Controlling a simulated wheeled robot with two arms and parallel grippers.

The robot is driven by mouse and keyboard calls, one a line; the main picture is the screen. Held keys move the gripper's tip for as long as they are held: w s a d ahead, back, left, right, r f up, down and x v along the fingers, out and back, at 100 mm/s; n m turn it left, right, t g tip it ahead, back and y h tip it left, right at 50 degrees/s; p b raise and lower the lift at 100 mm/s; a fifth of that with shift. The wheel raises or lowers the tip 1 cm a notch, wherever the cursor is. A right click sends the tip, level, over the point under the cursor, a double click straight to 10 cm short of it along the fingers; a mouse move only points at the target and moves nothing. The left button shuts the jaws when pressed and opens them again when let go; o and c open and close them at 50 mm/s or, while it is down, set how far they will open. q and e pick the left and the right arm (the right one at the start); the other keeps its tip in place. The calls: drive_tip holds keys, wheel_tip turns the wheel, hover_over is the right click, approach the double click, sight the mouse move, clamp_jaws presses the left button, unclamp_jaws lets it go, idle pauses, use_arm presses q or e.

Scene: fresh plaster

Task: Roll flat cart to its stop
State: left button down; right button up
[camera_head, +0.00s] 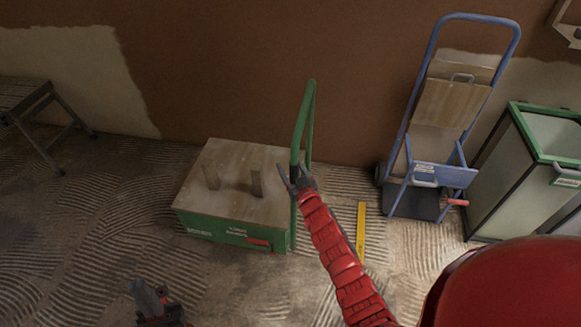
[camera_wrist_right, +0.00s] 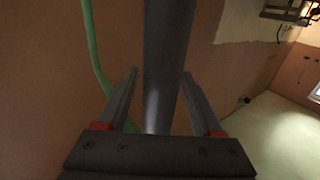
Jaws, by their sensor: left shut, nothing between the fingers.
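The flat cart (camera_head: 240,218) stands on the floor near the wall, left of centre. It has a wooden deck, a green front side and a tall green loop handle (camera_head: 309,105) at its right end. My right gripper (camera_head: 294,181) is at the near upright of that handle. In the right wrist view a dark bar lies between the fingers (camera_wrist_right: 160,78), and a green tube shows left of them. I cannot tell whether the fingers press on the bar. My left gripper (camera_head: 150,294) is shut and empty, low in front of the cart. I cannot make out a stop.
Two short wooden posts (camera_head: 256,181) stand up from the deck. A yellow bar (camera_head: 361,232) lies on the ridged floor right of the cart. A blue hand truck (camera_head: 427,172) and a green-rimmed bin (camera_head: 503,180) stand at right. A bench (camera_head: 40,108) stands at left. Floor left of the cart is clear.

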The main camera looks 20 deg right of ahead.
clamp_jaws()
drive_tip(key=shift+f, duration=0.1)
idle(1.1)
